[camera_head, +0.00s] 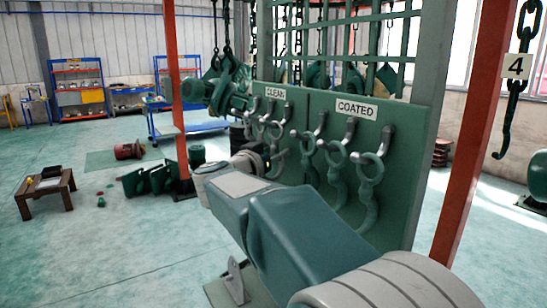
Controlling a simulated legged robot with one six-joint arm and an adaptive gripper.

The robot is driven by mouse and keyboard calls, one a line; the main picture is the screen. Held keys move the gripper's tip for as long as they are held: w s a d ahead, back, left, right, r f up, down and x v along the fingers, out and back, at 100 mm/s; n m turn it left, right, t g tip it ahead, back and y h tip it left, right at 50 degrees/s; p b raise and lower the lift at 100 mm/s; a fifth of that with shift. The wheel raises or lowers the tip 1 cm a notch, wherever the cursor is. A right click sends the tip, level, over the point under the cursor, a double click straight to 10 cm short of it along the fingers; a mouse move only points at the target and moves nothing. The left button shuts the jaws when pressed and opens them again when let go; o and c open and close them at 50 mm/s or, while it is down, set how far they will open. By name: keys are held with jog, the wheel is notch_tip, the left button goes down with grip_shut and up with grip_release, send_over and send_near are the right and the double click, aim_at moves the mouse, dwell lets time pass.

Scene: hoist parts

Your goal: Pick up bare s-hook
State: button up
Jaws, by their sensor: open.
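Green coated s-hooks (370,192) hang under the COATED sign (356,109) on the right half. My arm reaches from the lower right towards the board. My gripper (262,158) is at its far end, small and partly hidden by my wrist, close to the bare hooks in the picture. It is open. I see nothing held in it, and I cannot tell whether it touches a hook.
The green board (402,200) stands between red posts (480,130). A chain with a dark hook (508,110) hangs at the right by a sign 4. A low wooden table (45,188) and green parts (150,180) stand on the left. The floor at lower left is clear.

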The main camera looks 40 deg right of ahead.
jog(key=shift+w+d, duration=0.1)
jog(key=shift+d, duration=0.4)
jog(key=shift+a, duration=0.2)
grip_shut()
jog(key=shift+a, duration=0.15)
jog(key=shift+r, duration=0.1)
